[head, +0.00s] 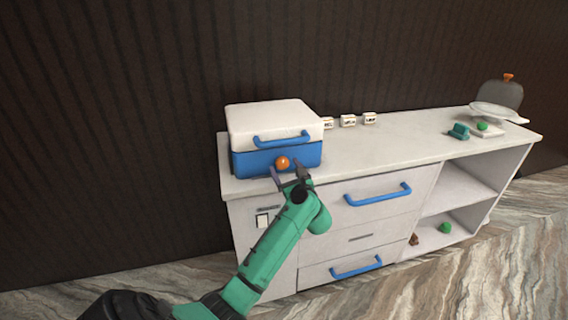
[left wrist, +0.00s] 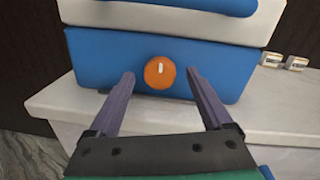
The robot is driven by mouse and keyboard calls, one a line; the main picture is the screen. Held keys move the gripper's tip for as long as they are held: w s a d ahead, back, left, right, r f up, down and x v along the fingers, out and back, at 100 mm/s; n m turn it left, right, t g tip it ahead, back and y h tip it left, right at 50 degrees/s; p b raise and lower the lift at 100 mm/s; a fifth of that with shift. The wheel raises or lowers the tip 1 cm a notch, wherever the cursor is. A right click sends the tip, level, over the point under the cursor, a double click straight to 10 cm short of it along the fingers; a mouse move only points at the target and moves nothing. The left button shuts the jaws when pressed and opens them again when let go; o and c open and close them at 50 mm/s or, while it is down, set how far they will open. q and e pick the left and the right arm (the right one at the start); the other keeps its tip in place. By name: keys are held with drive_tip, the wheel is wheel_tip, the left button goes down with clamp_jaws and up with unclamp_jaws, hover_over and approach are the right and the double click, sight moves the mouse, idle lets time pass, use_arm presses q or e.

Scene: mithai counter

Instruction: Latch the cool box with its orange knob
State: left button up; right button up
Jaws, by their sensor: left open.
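The cool box (head: 250,160) stands at the left end of the counter, with a blue body, a white lid (head: 272,120) and a blue lid handle (head: 281,139). The lid is down. The round orange knob (head: 282,162) is on the front of the blue body. In the left wrist view the knob (left wrist: 160,72) shows a short white mark, close to upright. My left gripper (head: 288,172) is open in front of the knob. Its two fingers (left wrist: 160,88) point at the box, one on each side of the knob, with nothing between them. My right gripper is not in view.
The counter top (head: 400,150) is clear right of the box. Small white labelled blocks (head: 348,121) stand at the back. A scale-like dish (head: 497,112), a green ball and a teal item (head: 459,131) are at the far right. Blue-handled drawers (head: 377,194) and open shelves lie below.

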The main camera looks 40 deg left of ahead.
use_arm(q)
drive_tip(key=shift+x, duration=0.95)
clamp_jaws()
